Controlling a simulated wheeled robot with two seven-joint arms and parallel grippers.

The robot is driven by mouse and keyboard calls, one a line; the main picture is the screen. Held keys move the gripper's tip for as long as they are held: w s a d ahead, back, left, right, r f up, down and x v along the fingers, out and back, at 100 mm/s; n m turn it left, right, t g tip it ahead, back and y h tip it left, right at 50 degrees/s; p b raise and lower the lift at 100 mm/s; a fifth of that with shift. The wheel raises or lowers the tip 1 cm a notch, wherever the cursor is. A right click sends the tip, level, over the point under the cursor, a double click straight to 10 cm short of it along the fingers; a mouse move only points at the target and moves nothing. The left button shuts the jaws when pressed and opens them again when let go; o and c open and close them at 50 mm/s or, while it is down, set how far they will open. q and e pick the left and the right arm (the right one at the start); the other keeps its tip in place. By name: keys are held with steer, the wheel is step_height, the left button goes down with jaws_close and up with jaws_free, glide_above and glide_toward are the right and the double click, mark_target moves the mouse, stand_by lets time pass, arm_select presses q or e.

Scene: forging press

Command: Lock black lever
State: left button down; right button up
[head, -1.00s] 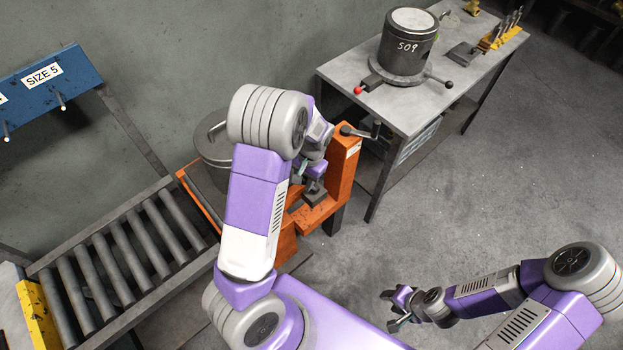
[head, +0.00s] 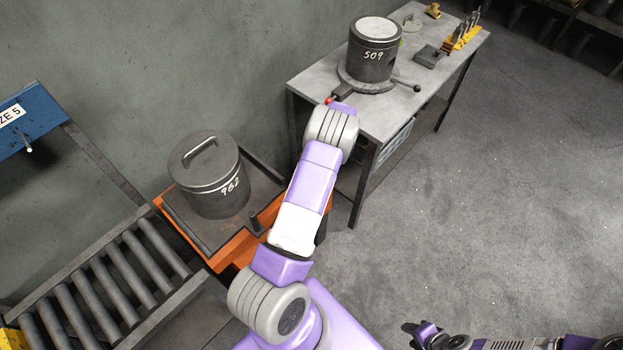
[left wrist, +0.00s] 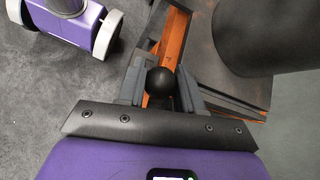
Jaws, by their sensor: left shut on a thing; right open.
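A black ball knob (left wrist: 160,80) sits between the fingers of my left gripper (left wrist: 160,72) in the left wrist view, beside an orange frame. The gripper is shut on it. The rest of that lever is mostly hidden below the knob. In the head view my left arm covers this gripper and the lever on the orange stand (head: 232,252). My right gripper (head: 418,333) is open and empty at the bottom of the head view, over the floor, partly cut off by the edge.
A lidded grey die marked 962 (head: 210,185) stands on the orange stand. A roller conveyor (head: 110,280) lies left of it. A grey table (head: 385,115) at the back holds a die marked 509 (head: 372,62) on a fixture with red and black knobs. Floor at right is clear.

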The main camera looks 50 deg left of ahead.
arm_select(q)
steer(key=shift+w+f, duration=0.35)
steer(key=shift+w, duration=0.4)
arm_select(e)
steer(key=shift+w+f, duration=0.2)
steer(key=shift+w, duration=0.3)
arm_select(q)
steer(key=c, duration=0.8)
jaws_free()
steer(key=shift+w, duration=0.1)
steer(key=shift+b+v, duration=0.45)
steer(key=shift+v, duration=3.3)
arm_select(e)
steer(key=shift+f, duration=0.3)
arm_select(q)
steer(key=shift+r, duration=0.1)
